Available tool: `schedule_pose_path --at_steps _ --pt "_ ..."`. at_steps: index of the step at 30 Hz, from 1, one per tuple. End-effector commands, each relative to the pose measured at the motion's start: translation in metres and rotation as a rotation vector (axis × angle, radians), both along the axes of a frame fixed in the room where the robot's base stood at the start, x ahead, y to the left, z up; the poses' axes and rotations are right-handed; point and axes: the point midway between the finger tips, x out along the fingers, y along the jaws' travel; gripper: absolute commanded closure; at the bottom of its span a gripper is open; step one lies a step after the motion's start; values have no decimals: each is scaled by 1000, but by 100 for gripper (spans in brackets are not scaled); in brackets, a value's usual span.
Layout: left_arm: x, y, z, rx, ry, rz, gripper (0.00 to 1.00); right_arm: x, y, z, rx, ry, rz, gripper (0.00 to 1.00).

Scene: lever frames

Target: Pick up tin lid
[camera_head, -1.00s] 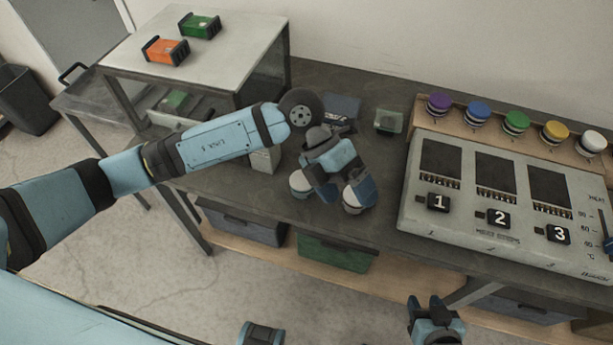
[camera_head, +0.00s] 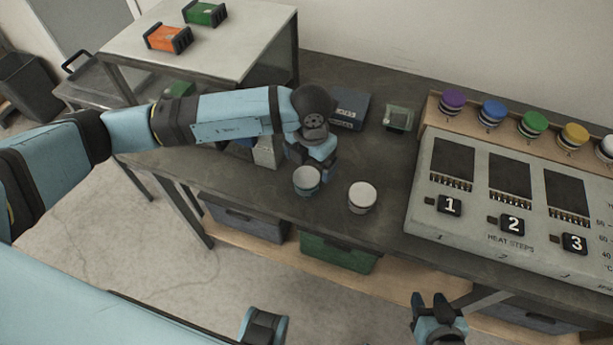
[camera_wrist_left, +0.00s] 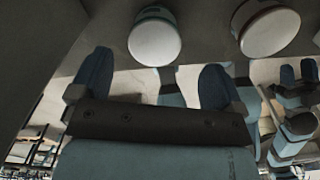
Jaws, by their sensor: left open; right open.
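Two small round tins with pale tops stand upright on the dark bench in the head view. The left tin (camera_head: 306,181) has a teal band and the right tin (camera_head: 362,197) a darker one. The wrist view shows them as a left tin (camera_wrist_left: 155,40) and a right tin (camera_wrist_left: 268,30). I cannot tell whether either pale top is a separate lid. My left gripper (camera_head: 318,158) is open just behind the left tin, its fingers partly hidden; its two fingers show apart and empty in the wrist view (camera_wrist_left: 155,85). My right gripper (camera_head: 438,303) is open in front of the bench.
A heating console (camera_head: 500,232) with numbered slots fills the right, below a rack of coloured knobs (camera_head: 493,112). A dark blue box (camera_head: 349,109) and a small clear-topped green box (camera_head: 398,117) lie behind. A raised stand (camera_head: 235,45) is at the left.

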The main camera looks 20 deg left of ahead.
Motion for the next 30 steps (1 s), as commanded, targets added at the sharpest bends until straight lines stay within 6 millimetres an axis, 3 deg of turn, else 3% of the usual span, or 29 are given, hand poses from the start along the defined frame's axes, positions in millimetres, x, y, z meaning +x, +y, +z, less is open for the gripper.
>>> schedule_pose_path --at_steps 12,19,26,30 --pt "0 5 -49 -1 3 -1 6 1 -1 6 -3 -7 0 57" --pt "0 5 -51 -2 2 -1 6 1 -1 5 -3 -7 -1 57" --pt "0 5 -51 -2 2 -1 58 1 -1 5 -3 -7 -1 57" --pt "0 5 -51 -2 2 -1 59 1 -1 5 -4 -6 0 57"
